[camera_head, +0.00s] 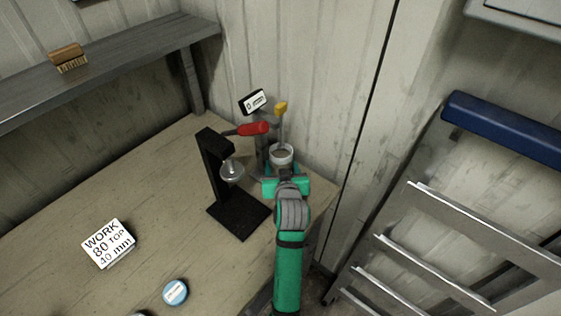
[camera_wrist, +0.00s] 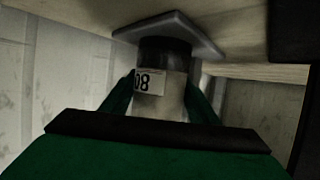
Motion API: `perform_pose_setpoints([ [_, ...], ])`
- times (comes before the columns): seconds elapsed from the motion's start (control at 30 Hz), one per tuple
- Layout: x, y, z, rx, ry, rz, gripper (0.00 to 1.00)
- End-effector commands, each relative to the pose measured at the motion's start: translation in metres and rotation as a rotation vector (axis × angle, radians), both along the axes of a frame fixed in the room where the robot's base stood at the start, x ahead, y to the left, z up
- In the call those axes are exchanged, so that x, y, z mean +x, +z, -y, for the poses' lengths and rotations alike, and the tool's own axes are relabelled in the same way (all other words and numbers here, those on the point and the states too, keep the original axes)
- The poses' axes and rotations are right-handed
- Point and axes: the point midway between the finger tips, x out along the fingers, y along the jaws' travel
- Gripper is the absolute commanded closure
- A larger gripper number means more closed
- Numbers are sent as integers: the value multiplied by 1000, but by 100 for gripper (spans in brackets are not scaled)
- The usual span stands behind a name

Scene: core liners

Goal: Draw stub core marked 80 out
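In the wrist view, which looks upside down, a pale cylinder (camera_wrist: 160,103) with a dark band carries a white label (camera_wrist: 149,82) whose inverted characters fit 80. It meets a grey square plate (camera_wrist: 170,30). My gripper (camera_wrist: 160,95) has one green finger on each side of it, very close. I cannot tell whether they press on it. In the head view my gripper (camera_head: 286,183) is at the back right of the bench, just in front of a round grey cup-like top with a pale rim (camera_head: 281,154). Its fingertips are hidden there.
Left of my gripper is a black stand (camera_head: 212,165) with a silver funnel-like piece (camera_head: 232,172). A red-handled part (camera_head: 253,128) and yellow knob (camera_head: 281,107) are behind. A card reading WORK 80 TOP 40 mm (camera_head: 108,243) and a blue disc (camera_head: 175,291) lie on the bench (camera_head: 160,190).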

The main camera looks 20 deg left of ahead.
Motion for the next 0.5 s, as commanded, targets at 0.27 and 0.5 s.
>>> perform_pose_setpoints([
  [0.27, 0, 3, -2, 2, 2, 4, 65],
  [0.5, 0, 6, -2, 2, 2, 5, 65],
])
